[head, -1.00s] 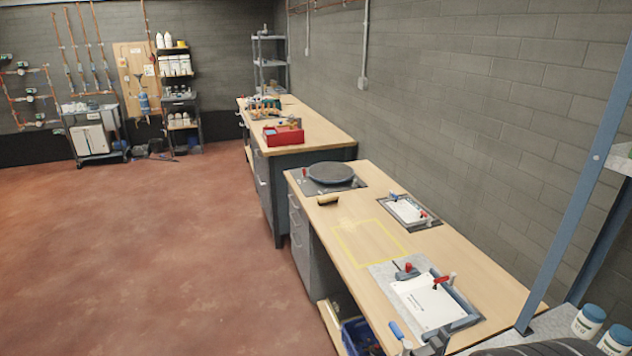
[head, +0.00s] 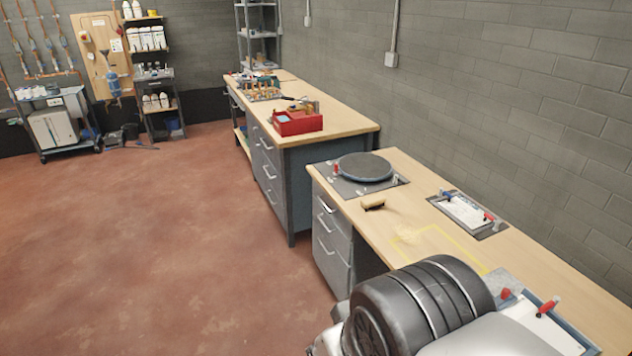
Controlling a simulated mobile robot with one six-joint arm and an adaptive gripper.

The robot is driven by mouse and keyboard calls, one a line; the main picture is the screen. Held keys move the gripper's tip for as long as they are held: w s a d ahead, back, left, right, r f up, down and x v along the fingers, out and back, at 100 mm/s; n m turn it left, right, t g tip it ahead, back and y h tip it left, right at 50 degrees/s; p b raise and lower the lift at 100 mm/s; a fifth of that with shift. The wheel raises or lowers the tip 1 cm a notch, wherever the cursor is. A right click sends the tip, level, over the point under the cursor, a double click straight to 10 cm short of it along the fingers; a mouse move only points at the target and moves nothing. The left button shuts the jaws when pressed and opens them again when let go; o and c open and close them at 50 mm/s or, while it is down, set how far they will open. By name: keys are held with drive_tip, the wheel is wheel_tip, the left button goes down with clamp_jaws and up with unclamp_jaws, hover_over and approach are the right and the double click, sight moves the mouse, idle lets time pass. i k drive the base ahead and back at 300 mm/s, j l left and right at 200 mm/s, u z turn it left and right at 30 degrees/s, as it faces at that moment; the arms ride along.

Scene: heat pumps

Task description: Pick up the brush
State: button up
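The brush (head: 373,204) lies on the near wooden workbench, close to its left edge and just in front of the round dark turntable. It shows a tan wooden body with a darker underside, and it is small in the head view. Nothing touches it. My arm, with a large dark ribbed joint and a pale link, fills the lower right of the view. My gripper itself cannot be made out; the arm or the frame edge hides it.
The turntable (head: 364,167) sits on a dark mat behind the brush. A yellow outlined square (head: 462,242) with a pale speckled patch lies in front. A framed board (head: 467,212) is to the right. A red box (head: 297,122) stands on the farther bench. The red floor at left is clear.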

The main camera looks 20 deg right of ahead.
sight(371, 201)
drive_tip(key=i+z, duration=0.1)
drive_tip(key=i, duration=0.55)
drive_tip(key=i+j+z, duration=0.15)
drive_tip(key=i, duration=0.5)
drive_tip(key=i+j+z, duration=0.1)
drive_tip(key=i, duration=0.55)
drive_tip(key=i+l+z, duration=0.15)
drive_tip(key=i+z, duration=0.2)
drive_tip(key=z, duration=0.15)
drive_tip(key=i+z, duration=0.7)
drive_tip(key=z, duration=0.25)
